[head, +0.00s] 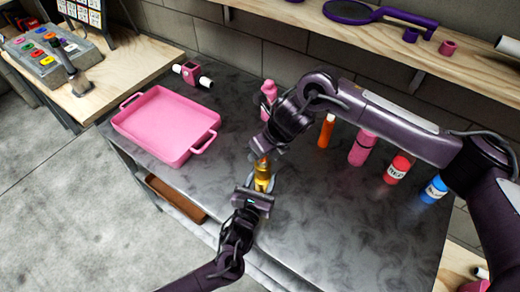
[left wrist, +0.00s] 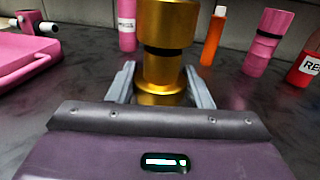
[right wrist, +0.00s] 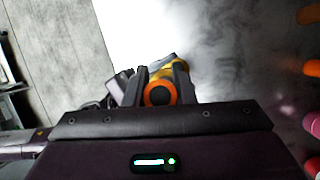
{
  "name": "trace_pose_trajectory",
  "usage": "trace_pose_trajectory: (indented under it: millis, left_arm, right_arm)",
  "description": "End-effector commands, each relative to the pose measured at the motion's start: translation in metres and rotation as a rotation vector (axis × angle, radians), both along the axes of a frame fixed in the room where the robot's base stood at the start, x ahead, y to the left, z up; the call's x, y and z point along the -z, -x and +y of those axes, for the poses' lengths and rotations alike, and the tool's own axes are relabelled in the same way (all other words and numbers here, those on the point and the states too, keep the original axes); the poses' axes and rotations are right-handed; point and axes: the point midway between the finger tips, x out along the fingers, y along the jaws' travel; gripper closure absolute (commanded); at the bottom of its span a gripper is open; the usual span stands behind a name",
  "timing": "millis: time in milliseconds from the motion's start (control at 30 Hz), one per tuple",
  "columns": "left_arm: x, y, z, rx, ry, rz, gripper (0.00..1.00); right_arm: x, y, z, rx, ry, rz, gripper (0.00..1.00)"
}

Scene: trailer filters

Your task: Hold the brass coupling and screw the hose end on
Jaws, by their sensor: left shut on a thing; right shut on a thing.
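The brass coupling (head: 263,183) stands upright over the grey worktop, between the fingers of my left gripper (head: 260,190). In the left wrist view the brass (left wrist: 163,75) shows a wider upper part above a dark band; I cannot tell where the coupling stops and the hose end starts. My left gripper is shut on the coupling's lower part. My right gripper (head: 263,153) is directly above, pointing down, and shut on the hose end, whose orange ring with a dark centre (right wrist: 160,93) shows between its fingers. The two pieces are in line; the joint is largely hidden.
A pink tray (head: 170,127) lies left on the worktop (head: 310,215). A pink device with white rolls (head: 190,73) is behind it. Pink, orange, red and blue bottles (head: 397,168) stand along the back right. A wooden shelf (head: 300,14) runs above. The front right worktop is clear.

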Motion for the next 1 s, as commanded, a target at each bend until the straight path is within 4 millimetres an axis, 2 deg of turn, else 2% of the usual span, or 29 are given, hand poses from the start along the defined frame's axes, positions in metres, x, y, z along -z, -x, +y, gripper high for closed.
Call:
trace_pose_trajectory:
  millis: [533, 833, 1000]
  left_arm:
    - [0.0, 0.0, 0.0, 0.0, 0.0, 0.0, 0.96]
    - [0.0, 0.0, 0.0, 0.0, 0.0, 0.001, 0.96]
    - [0.0, 0.0, 0.0, 0.0, 0.0, 0.001, 0.96]
  right_arm:
    - [0.002, 0.0, 0.0, 0.001, -0.001, -0.002, 1.0]
    - [0.017, -0.001, 0.0, 0.004, 0.0, -0.001, 1.0]
    - [0.019, -0.001, 0.0, 0.003, 0.0, -0.002, 1.0]
